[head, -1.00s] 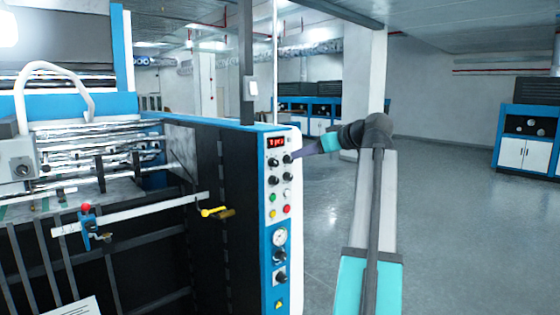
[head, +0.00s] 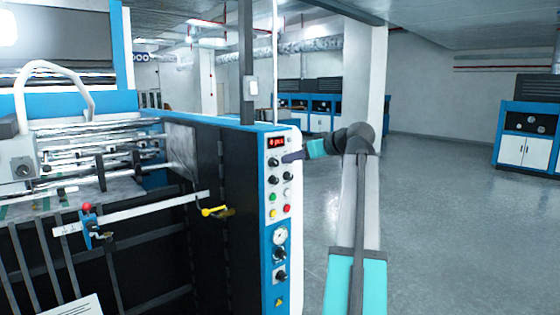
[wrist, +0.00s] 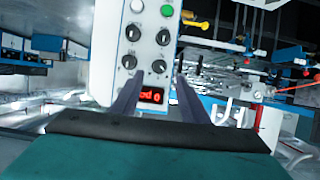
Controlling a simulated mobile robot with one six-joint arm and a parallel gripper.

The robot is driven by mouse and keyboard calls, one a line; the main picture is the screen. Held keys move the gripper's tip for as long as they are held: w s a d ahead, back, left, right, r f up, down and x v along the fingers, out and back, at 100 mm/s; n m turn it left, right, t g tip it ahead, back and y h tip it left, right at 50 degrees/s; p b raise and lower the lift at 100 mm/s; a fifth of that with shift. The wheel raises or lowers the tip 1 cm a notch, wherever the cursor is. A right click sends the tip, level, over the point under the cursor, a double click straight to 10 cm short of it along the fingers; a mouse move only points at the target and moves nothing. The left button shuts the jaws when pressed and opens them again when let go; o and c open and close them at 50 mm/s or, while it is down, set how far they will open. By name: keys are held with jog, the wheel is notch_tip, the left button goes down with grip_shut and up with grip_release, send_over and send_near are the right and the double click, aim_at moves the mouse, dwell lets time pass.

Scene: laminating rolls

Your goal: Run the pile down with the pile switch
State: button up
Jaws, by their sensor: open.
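A white control panel (head: 266,228) on the machine's blue end carries black rotary switches; their labels are too small to read, so I cannot tell which is the pile switch. My gripper (head: 288,157) is in front of the panel's upper part, beside the upper left switch (head: 274,162) and hiding the upper right one. In the wrist view, which shows the panel upside down, my gripper (wrist: 158,80) is open, with that switch (wrist: 159,66) between its fingertips. Contact cannot be told. Its neighbour (wrist: 129,62) lies outside the left finger. The red display (head: 276,142) seems to read "0 pcs".
Below are green (head: 273,197), white, yellow and red (head: 286,208) buttons, a gauge (head: 280,237) and two more knobs. A yellow-handled lever (head: 213,211) sticks out left of the panel. The floor (head: 440,220) to the right is clear.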

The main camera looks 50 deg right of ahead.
aim_at(277, 163)
jog(key=p+x, duration=0.2)
jog(key=x, duration=0.6)
jog(key=shift+w, duration=0.15)
grip_shut()
